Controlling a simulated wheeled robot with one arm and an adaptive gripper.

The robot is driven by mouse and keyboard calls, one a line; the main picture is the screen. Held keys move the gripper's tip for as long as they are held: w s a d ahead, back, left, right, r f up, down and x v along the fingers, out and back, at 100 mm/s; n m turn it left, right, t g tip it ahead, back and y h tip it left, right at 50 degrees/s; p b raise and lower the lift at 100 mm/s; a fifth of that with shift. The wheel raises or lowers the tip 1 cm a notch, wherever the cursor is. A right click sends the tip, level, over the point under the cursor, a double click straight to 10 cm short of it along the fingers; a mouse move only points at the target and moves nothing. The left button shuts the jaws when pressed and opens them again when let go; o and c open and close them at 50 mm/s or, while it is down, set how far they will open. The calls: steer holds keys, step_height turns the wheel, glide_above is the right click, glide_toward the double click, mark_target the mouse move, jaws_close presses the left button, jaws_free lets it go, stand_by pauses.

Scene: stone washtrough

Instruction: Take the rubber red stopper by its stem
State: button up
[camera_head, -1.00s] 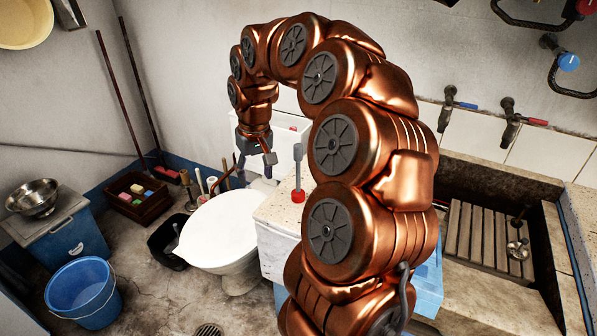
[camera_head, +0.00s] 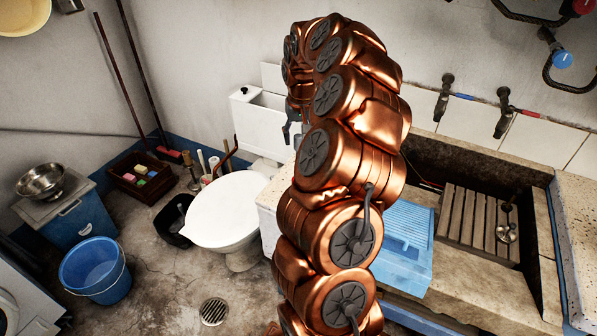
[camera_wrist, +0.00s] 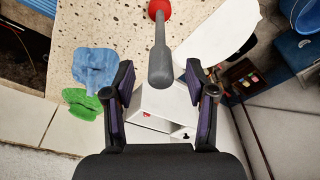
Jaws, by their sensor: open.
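In the wrist view the stopper stands on a speckled counter (camera_wrist: 115,28). Its red rubber base (camera_wrist: 159,9) is at the top edge and its grey stem (camera_wrist: 159,50) points toward the camera. My gripper (camera_wrist: 160,73) is open, with one finger on each side of the stem's thick end. I see gaps on both sides, and how deep the stem sits between the fingers is hard to tell. In the head view the stopper is hidden behind my arm and my gripper (camera_head: 291,132) shows only in part.
A white cistern (camera_head: 250,122) stands behind the toilet (camera_head: 226,210). A blue washboard (camera_head: 405,240) rests at the stone trough (camera_head: 455,285).

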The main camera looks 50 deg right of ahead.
mark_target(298, 143)
steer(key=shift+w+d+f+p, duration=0.1)
steer(key=shift+w+f+p, duration=0.1)
steer(key=shift+f, duration=0.4)
steer(key=shift+w+d+f+p, duration=0.1)
steer(key=shift+f+p, duration=0.15)
steer(key=shift+f, duration=0.4)
steer(key=shift+w+d+f+p, duration=0.1)
steer(key=shift+w+f+p, duration=0.1)
steer(key=shift+f, duration=0.4)
jaws_close()
